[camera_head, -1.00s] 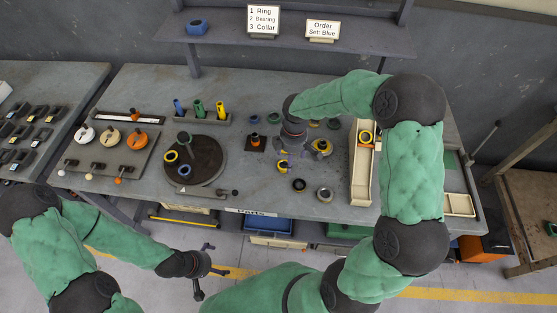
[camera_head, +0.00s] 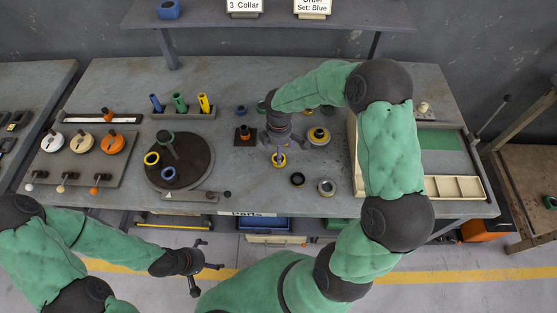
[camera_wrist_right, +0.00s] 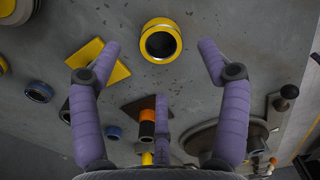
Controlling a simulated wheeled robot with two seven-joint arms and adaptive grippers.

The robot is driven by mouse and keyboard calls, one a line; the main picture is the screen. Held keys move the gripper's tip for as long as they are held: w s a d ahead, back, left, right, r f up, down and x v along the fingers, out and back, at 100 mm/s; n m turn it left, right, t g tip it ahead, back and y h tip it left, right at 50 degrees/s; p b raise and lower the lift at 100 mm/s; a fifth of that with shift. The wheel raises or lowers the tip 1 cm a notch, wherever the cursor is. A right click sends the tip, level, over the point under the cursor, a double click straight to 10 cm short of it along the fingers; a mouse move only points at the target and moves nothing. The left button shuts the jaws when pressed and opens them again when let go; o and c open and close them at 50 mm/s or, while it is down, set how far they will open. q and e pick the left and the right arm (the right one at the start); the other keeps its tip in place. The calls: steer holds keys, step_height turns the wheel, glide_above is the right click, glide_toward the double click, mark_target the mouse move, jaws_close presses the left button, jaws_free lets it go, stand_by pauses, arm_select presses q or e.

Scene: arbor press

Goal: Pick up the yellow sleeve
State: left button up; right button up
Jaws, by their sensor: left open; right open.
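A short yellow sleeve (camera_wrist_right: 160,41) with a dark bore lies on the grey bench top in the right wrist view. My right gripper (camera_wrist_right: 160,57) is open and empty, with its purple fingers spread to either side of the sleeve and apart from it. In the head view, a yellow ring-shaped part (camera_head: 279,160) shows just below my right gripper (camera_head: 278,149), partly hidden by the fingers. My left gripper (camera_head: 197,270) is open and empty, low in front of the bench.
A turntable (camera_head: 190,182) carries a yellow and a blue ring. A rack (camera_head: 183,114) holds blue, green and yellow tubes. Beside the right gripper stand a yellow-and-grey part (camera_head: 318,136), a black ring (camera_head: 297,180) and a grey ring (camera_head: 326,188). A yellow square (camera_wrist_right: 101,63) lies near the sleeve.

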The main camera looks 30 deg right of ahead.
steer(key=shift+s+f, duration=0.1)
steer(key=shift+f, duration=0.45)
step_height(320, 180, down, 4)
steer(key=shift+f+b, duration=0.1)
steer(key=shift+b, duration=0.45)
steer(key=c, duration=1.4)
